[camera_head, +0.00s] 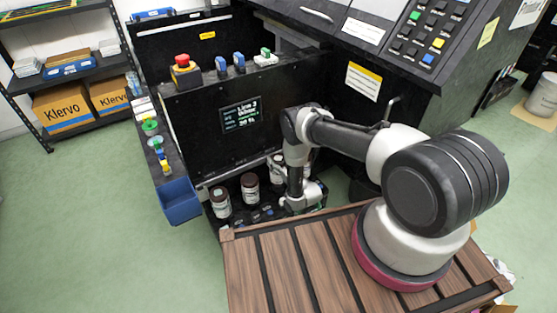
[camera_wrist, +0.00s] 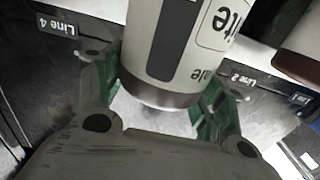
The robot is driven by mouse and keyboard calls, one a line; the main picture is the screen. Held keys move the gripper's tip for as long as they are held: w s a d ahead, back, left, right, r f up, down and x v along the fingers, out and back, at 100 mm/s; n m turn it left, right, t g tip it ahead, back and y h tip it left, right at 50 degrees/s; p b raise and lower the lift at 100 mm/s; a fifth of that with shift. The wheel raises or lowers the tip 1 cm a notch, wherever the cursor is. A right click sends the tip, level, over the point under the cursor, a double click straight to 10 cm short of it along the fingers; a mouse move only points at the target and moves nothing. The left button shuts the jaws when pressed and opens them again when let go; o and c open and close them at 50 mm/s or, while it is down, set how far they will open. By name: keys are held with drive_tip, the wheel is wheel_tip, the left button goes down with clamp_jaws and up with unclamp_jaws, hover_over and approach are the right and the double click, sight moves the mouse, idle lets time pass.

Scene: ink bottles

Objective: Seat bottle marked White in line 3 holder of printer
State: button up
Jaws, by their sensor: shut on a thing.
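My gripper (camera_wrist: 158,100) is shut on a white-labelled bottle (camera_wrist: 175,50), with green-padded fingers on both sides of it. The label shows upside down in the wrist view, and only letters ending in "te" and "ale" can be read. A dark brown band shows at its near end. A "Line 4" tag (camera_wrist: 57,26) is to the left of the bottle and a "Line 2" tag (camera_wrist: 237,75) to the right. In the head view my gripper (camera_head: 303,197) is low at the printer (camera_head: 175,110). The bottle's far end and any holder under it are hidden.
Other brown bottles with white labels (camera_head: 220,203) (camera_head: 250,188) stand along the printer's lower front, left of my gripper. Another bottle (camera_wrist: 302,45) is close at the right in the wrist view. A blue bin (camera_head: 179,201) hangs at the left; a slatted wooden surface (camera_head: 285,270) is in front.

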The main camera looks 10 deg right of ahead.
drive_tip(key=shift+f, duration=0.1)
drive_tip(key=shift+f, duration=0.95)
drive_tip(key=shift+f, duration=1.25)
drive_tip(key=o, duration=1.9)
